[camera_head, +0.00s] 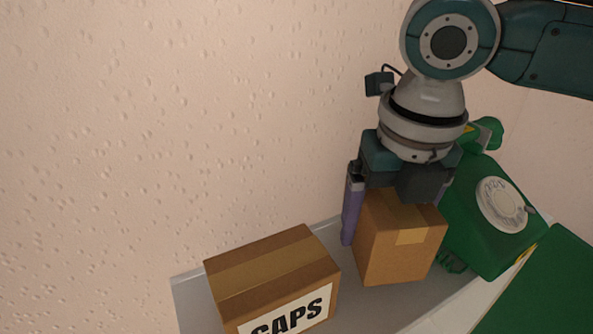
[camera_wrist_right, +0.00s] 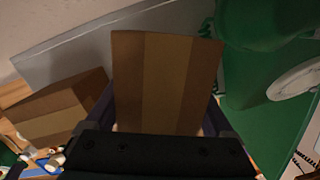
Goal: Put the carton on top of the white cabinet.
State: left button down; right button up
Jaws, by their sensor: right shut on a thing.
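A plain brown carton (camera_head: 398,245) with a tape strip is held between the fingers of my right gripper (camera_head: 396,215), which comes down from above. In the wrist view the carton (camera_wrist_right: 165,80) fills the space between the two dark fingers. The carton is over the pale grey-white top of the white cabinet (camera_head: 190,300), close to upright; I cannot tell whether its base touches that top. The cabinet top also shows in the wrist view (camera_wrist_right: 75,60). My left gripper is not in view.
A second brown carton marked CAPS (camera_head: 270,270) stands left of the held one, with a narrow gap between. A large green dial phone (camera_head: 470,235) is close on the right. A bumpy pinkish wall (camera_head: 150,150) rises behind. A green panel (camera_head: 545,285) is at lower right.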

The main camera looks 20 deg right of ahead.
aim_at(395, 195)
jog(key=shift+f, duration=1.6)
jog(key=shift+f, duration=0.15)
jog(key=o, duration=1.4)
jog(key=shift+o, duration=0.2)
jog(key=r, duration=0.7)
jog(key=s+r, duration=0.1)
jog(key=r, duration=0.3)
jog(key=shift+s+a, duration=0.1)
jog(key=shift+a, duration=0.15)
jog(key=shift+s+r, duration=0.1)
jog(key=shift+r, duration=0.55)
